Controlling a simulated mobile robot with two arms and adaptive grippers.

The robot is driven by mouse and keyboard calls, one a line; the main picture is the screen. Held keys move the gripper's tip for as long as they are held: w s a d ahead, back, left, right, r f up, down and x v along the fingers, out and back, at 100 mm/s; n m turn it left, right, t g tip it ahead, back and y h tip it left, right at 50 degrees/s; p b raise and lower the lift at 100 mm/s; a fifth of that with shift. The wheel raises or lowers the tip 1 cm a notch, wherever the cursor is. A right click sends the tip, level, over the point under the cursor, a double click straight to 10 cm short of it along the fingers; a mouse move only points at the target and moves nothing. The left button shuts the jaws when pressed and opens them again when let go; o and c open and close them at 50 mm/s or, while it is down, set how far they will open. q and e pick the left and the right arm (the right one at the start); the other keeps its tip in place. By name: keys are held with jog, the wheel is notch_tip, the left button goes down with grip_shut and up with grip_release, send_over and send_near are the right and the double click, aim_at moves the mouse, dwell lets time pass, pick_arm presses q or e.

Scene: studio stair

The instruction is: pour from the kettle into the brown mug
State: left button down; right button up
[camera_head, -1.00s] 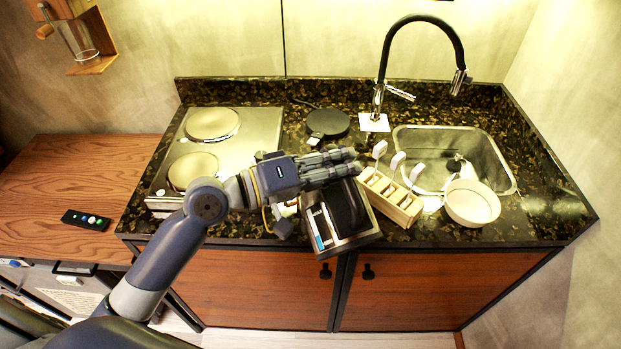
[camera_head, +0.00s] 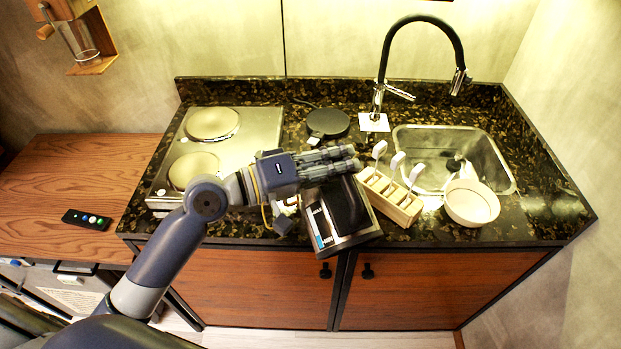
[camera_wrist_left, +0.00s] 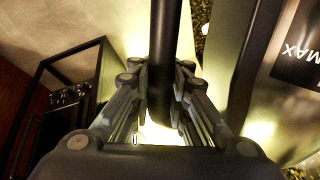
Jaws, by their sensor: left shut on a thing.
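The kettle (camera_head: 324,228) is dark and steel-coloured with a level window on its side. It is in front of the wooden rack, at the front edge of the counter in the head view, and looks tilted. My left gripper (camera_head: 352,160) reaches over it from the left and is shut on its handle. In the left wrist view the dark handle (camera_wrist_left: 163,50) runs between the fingers, with the steel body (camera_wrist_left: 262,105) and its MAX marking to the right. I cannot make out a brown mug; the kettle and gripper hide part of the counter. My right gripper is not in view.
A wooden rack (camera_head: 392,200) with white-handled items stands right of the kettle, then a pale bowl (camera_head: 471,204) and the sink (camera_head: 440,150). The hob (camera_head: 240,140) is at left. The black kettle base (camera_head: 328,122) sits behind. A remote (camera_head: 86,219) lies on the side table.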

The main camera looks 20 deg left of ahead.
pick_arm(q)
jog(key=shift+w+a+r+n+p, duration=0.25)
jog(key=shift+w+r+n+p, duration=0.05)
jog(key=shift+r, duration=0.2)
dwell(1.7)
jog(key=shift+w+a, duration=0.25)
jog(key=shift+w, duration=0.1)
dwell(1.4)
